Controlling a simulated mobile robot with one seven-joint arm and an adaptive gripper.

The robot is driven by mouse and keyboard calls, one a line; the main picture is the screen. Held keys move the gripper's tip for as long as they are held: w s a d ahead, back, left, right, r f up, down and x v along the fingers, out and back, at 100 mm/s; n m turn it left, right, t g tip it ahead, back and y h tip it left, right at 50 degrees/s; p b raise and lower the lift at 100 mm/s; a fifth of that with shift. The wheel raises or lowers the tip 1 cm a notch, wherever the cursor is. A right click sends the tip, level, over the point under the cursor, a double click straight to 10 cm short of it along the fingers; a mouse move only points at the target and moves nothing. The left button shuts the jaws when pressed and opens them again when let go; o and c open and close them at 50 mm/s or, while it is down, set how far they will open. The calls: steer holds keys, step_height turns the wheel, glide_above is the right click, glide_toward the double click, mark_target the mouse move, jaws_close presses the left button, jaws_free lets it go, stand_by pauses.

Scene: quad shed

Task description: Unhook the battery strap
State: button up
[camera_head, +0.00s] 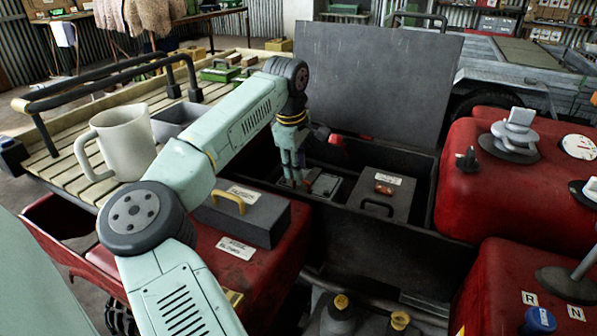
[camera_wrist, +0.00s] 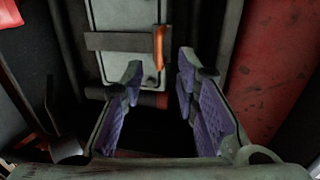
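The battery (camera_wrist: 125,14) shows as a pale grey case at the top of the wrist view. A dark strap (camera_wrist: 112,41) runs across it, with an orange hook-like piece (camera_wrist: 158,47) at its right end. In the head view, my gripper (camera_head: 297,182) points down into the open dark box (camera_head: 370,240), beside a grey flat-topped thing (camera_head: 325,186) that is partly hidden. In the wrist view, my gripper (camera_wrist: 158,78) has its two purple-padded fingers apart, with nothing held. The orange piece lies beyond the fingertips, roughly between them.
The box's lid (camera_head: 375,80) stands raised behind. A grey case with a handle (camera_head: 385,190) fills the box's right part. Red bodywork (camera_head: 510,190) stands at right. A white mug (camera_head: 125,140) and a grey toolbox (camera_head: 245,215) are at left. A red cylinder (camera_wrist: 275,70) borders the gripper's right side.

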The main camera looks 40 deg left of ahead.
steer(key=shift+w+f, duration=0.15)
steer(key=shift+f, duration=0.6)
steer(key=shift+w+f, duration=0.15)
steer(key=shift+f, duration=0.6)
steer(key=shift+c, duration=0.2)
jaws_close()
